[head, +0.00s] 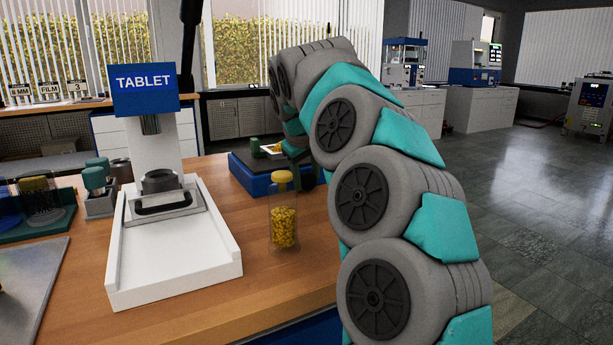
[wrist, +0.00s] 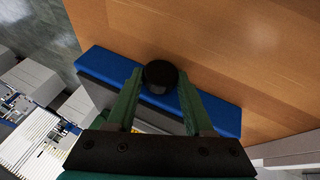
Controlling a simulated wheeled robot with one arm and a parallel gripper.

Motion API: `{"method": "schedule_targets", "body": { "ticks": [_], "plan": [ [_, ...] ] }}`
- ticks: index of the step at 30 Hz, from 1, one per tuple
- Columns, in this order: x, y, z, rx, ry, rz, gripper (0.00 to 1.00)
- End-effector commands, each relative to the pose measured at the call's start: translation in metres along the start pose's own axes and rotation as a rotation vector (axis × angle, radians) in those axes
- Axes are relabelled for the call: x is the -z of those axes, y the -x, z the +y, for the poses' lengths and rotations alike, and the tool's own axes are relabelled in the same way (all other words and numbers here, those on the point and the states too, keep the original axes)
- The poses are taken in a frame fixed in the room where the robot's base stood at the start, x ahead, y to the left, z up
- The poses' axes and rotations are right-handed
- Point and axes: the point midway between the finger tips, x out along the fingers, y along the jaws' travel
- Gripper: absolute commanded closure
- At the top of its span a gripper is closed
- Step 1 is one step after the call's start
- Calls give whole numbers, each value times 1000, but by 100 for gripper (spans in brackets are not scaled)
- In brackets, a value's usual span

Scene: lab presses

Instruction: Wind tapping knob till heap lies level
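A low blue and dark unit (head: 246,176) stands at the table's far right edge. On it sits a pale plate (head: 270,149) with a small yellow patch, perhaps the heap; its shape is too small to tell. In the wrist view the unit's blue edge (wrist: 225,118) runs behind my gripper (wrist: 160,76). A round black knob (wrist: 161,73) lies between the two green fingertips, one at each side. I cannot tell whether the fingertips touch it. In the head view my arm largely hides the gripper and the unit's right end.
A clear jar (head: 284,228) of yellow granules with a yellow cap stands before the unit. The white TABLET press (head: 175,265) is to its left. The wood around the jar is bare.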

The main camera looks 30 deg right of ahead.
Motion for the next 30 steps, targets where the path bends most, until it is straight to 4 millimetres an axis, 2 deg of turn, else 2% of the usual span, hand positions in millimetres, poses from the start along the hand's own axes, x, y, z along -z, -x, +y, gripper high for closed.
{"method": "schedule_targets", "body": {
  "ticks": [1,13,23,30],
  "plan": [
    [0,0,0,1,0,0,57],
    [0,0,-1,2,0,0,100],
    [1,0,1,40,-20,6,100],
    [1,-1,4,170,-80,17,100]
  ]
}}
